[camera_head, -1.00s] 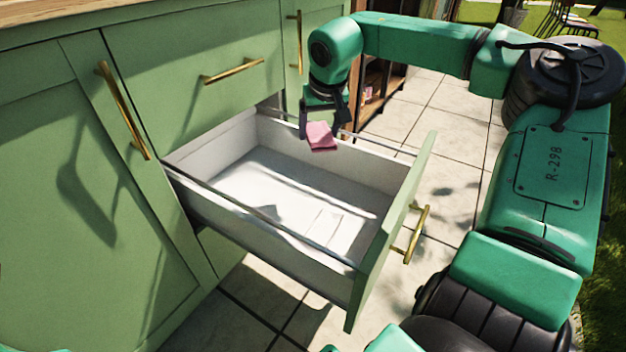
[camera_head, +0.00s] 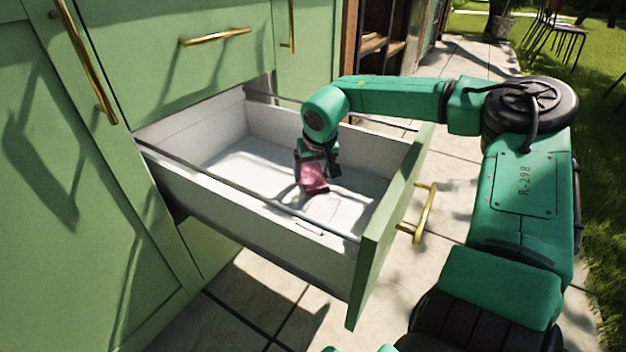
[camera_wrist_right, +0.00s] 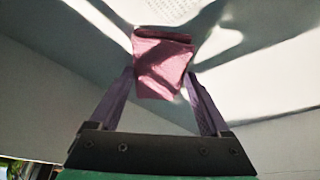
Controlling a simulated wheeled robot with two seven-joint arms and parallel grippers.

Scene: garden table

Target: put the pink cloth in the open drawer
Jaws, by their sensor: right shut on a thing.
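The pink cloth (camera_head: 313,178) is a small folded piece, held inside the open drawer (camera_head: 262,221) in the head view. My right gripper (camera_head: 316,172) reaches down over the drawer wall and is shut on the cloth. In the right wrist view the cloth (camera_wrist_right: 162,62) sits between the two finger tips of the gripper (camera_wrist_right: 160,85), with the pale drawer interior beyond it. I cannot tell whether the cloth touches the drawer floor. The drawer is white inside with a green front and looks otherwise empty. My left gripper is not in view.
The drawer's green front (camera_head: 388,228) with a brass handle (camera_head: 424,212) stands out from the green cabinet (camera_head: 70,230). Thin metal rails run along the drawer's side walls. A shelf unit (camera_head: 380,35) stands behind. Paved floor lies to the right.

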